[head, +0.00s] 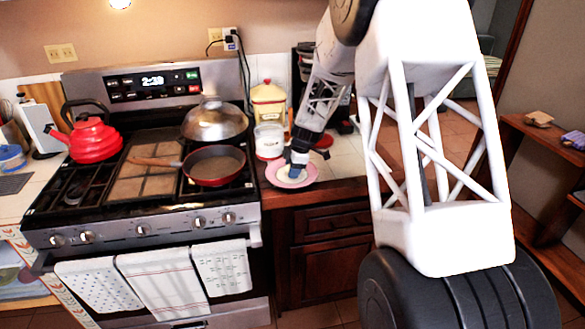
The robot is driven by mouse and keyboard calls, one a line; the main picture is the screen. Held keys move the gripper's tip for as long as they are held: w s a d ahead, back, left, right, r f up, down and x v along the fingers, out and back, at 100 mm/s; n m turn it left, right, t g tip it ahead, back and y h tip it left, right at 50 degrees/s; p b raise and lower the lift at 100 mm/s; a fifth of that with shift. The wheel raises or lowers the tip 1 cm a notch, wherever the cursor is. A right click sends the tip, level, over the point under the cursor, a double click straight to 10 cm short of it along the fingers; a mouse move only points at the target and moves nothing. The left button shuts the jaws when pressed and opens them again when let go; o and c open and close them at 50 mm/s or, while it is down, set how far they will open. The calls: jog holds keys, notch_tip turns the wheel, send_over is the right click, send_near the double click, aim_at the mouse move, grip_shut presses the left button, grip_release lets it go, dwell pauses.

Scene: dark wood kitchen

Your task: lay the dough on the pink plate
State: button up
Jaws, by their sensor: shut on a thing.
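The pink plate (310,174) lies on the tiled counter just right of the stove, near the counter's front edge. My gripper (295,172) points down over the middle of the plate. It is shut on the dough (285,175), a small pale piece that shows at the fingertips, low over the plate. The gripper hides part of the dough, and I cannot tell whether the dough touches the plate.
A dark red pan (214,167) and a lidded pan (214,122) stand on the stove, with a red kettle (92,138) at its left. A white canister (269,141) and a yellow jar (268,104) stand close behind the plate. Some tiled counter (346,156) is clear to its right.

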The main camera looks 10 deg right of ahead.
jog(key=o, duration=0.9)
jog(key=v, duration=1.2)
jog(key=shift+r, duration=0.1)
